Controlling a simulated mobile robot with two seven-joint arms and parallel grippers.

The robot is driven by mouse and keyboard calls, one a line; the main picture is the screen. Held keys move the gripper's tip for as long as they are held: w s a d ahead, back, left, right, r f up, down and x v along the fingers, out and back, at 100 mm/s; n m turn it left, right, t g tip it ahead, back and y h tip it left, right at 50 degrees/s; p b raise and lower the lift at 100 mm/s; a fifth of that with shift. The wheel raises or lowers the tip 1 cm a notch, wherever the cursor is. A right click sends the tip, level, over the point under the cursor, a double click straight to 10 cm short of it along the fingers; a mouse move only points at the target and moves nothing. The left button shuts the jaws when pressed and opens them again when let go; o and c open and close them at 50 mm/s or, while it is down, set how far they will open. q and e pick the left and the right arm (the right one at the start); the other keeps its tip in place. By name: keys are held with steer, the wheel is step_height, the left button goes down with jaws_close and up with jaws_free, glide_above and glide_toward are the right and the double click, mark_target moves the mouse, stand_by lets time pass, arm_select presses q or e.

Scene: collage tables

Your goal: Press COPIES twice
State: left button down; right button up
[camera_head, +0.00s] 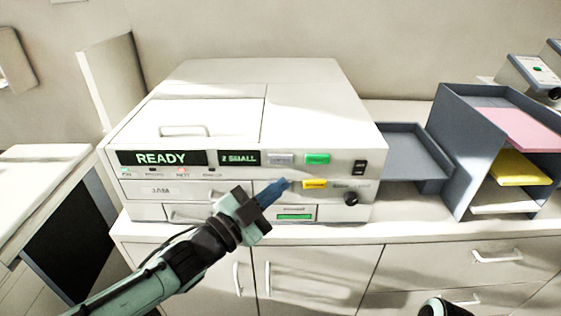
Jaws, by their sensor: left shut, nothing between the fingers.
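The white copier (225,110) stands on the cabinet top. Its large display (160,158) reads READY and the smaller display (239,158) reads 2 SMALL. To the right of these are a grey button (280,158) and a green button (317,159), with a yellow button (314,185) below. The button labels are too small to read, so I cannot tell which is COPIES. My left gripper (273,191) is shut and empty. Its blue fingertips are just left of the yellow button and cover part of the panel there. I cannot tell whether they touch it.
A black knob (351,199) and a dark switch (360,167) are at the panel's right. A grey output tray (407,155) and a paper rack (462,150) with pink, yellow and white sheets stand right of the copier. A dark part of my right arm shows at the bottom right.

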stand_by(0.3)
jaws_close()
stand_by(1.6)
